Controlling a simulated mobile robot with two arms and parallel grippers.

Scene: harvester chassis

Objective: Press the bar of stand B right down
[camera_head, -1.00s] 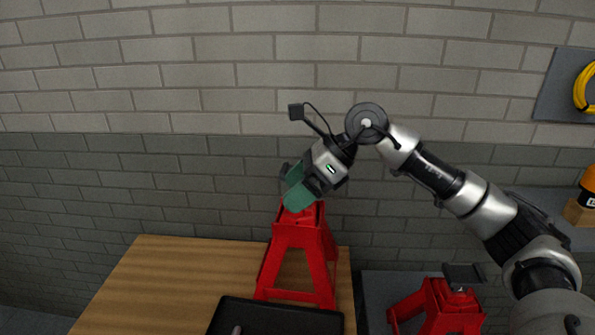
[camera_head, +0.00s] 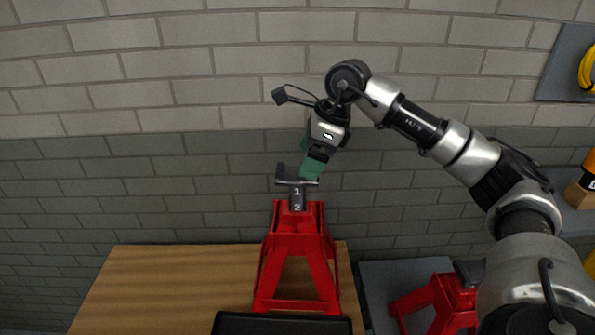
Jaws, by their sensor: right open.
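A red jack stand (camera_head: 266,262) stands on the wooden table in the middle. Its grey bar (camera_head: 297,198) sticks up from the red top, marked 1 and 2, with a dark saddle (camera_head: 284,178) on top. No letter B shows, so I cannot tell by a label which stand it is. My right gripper (camera_head: 311,165) is open, with green fingers, tilted downward just above the saddle and slightly right. I cannot tell whether a finger touches the saddle. My left gripper is not in view.
A second red stand (camera_head: 440,298) is at the lower right, partly hidden by my right arm. A black tray (camera_head: 280,324) lies in front of the middle stand. The table's left part (camera_head: 170,285) is clear. A brick wall (camera_head: 150,90) is behind.

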